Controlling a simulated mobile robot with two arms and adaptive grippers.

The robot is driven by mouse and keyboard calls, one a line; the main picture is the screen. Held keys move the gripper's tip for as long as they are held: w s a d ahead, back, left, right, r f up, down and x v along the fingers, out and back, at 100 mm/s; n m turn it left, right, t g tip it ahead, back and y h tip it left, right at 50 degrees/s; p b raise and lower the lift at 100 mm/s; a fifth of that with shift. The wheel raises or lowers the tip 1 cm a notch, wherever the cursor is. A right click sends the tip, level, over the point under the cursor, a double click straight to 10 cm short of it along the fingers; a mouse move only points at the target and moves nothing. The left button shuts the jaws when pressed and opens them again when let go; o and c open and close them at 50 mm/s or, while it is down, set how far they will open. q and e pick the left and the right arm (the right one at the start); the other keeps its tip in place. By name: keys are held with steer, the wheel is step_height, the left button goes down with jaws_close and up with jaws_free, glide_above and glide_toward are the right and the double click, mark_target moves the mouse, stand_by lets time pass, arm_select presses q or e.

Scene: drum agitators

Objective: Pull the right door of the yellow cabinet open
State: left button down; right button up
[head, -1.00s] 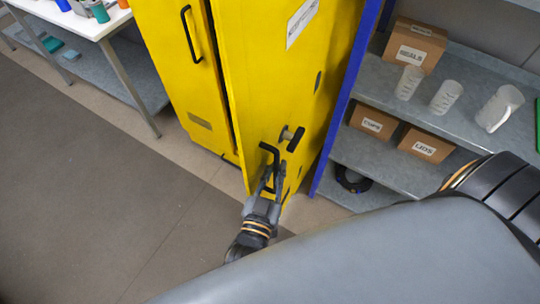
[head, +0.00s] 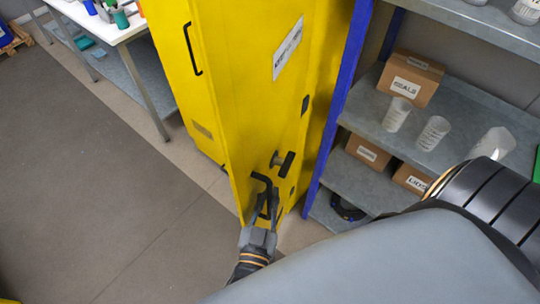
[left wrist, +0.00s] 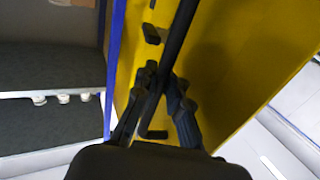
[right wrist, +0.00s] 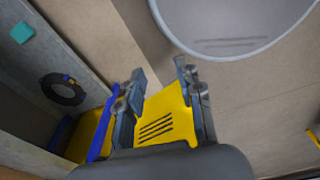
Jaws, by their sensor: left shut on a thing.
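The yellow cabinet's right door (head: 250,100) stands ajar in the head view, its free edge out in front of the left door (head: 180,60). My left gripper (head: 266,205) is shut on the black handle (head: 262,181) low on the right door's face. In the left wrist view the fingers (left wrist: 163,95) close around the dark handle bar (left wrist: 181,30), with the yellow door (left wrist: 225,60) behind. My right gripper (right wrist: 158,72) shows only in the right wrist view. It is open, with its fingers apart and nothing held; a slotted yellow surface (right wrist: 165,108) shows beyond them.
A blue-posted shelf (head: 460,125) with boxes and beakers stands close on the cabinet's right. A white table (head: 118,32) stands at the left. The floor (head: 100,180) in front of the cabinet is clear. A black coil (right wrist: 62,90) lies low on the shelf.

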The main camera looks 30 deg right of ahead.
arm_select(q)
steer(key=c, duration=1.7)
jaws_free()
steer(key=shift+s+a+f, duration=0.1)
steer(key=shift+f, duration=0.05)
steer(key=v, duration=1.2)
steer(key=shift+a, duration=0.1)
arm_select(e)
steer(key=shift+s+d, duration=0.1)
steer(key=shift+d, duration=0.2)
